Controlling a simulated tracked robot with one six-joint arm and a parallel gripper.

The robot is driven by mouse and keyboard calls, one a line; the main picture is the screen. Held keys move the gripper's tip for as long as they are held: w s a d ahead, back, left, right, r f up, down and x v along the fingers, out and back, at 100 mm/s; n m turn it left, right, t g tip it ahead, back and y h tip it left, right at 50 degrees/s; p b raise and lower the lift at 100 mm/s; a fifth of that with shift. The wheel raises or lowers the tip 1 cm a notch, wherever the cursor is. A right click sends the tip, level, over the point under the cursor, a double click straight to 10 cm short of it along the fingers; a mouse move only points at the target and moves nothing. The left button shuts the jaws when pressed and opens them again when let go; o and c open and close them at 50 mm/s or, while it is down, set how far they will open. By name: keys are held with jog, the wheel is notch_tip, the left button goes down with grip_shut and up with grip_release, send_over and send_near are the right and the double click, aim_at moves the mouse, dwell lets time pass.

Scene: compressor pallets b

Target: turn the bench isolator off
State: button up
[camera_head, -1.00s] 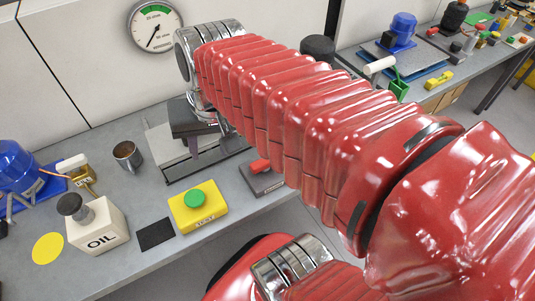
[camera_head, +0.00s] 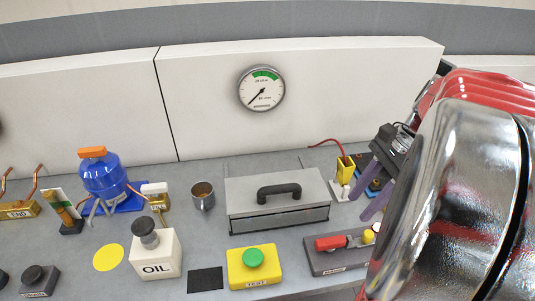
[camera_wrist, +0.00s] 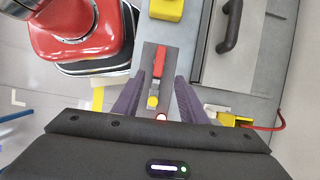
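A low grey switch box (camera_head: 330,262) with a red lever handle (camera_head: 331,243) stands at the bench's front edge, right of centre. It appears to be the isolator; its label is too small to read. The lever lies along the box, its red grip to the left and a yellow knob (camera_head: 368,236) to the right. My gripper (camera_head: 362,201) is above and behind the box's right end. In the wrist view the open purple fingers of my gripper (camera_wrist: 157,82) lie either side of the box (camera_wrist: 149,53), with the red lever (camera_wrist: 160,61) ahead between them. Contact is not visible.
A grey case (camera_head: 270,208) with a black handle stands left of the box. A yellow block (camera_head: 345,170) with a red cable is behind. A gauge (camera_head: 261,89) hangs on the wall.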

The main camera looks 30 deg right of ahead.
aim_at(332, 240)
jog(key=shift+s+d+m, duration=0.15)
jog(key=shift+d+m, duration=0.15)
jog(key=shift+a+f, duration=0.1)
jog(key=x, duration=1.3)
jog(key=shift+a+f, duration=0.15)
jog(key=shift+f, duration=0.1)
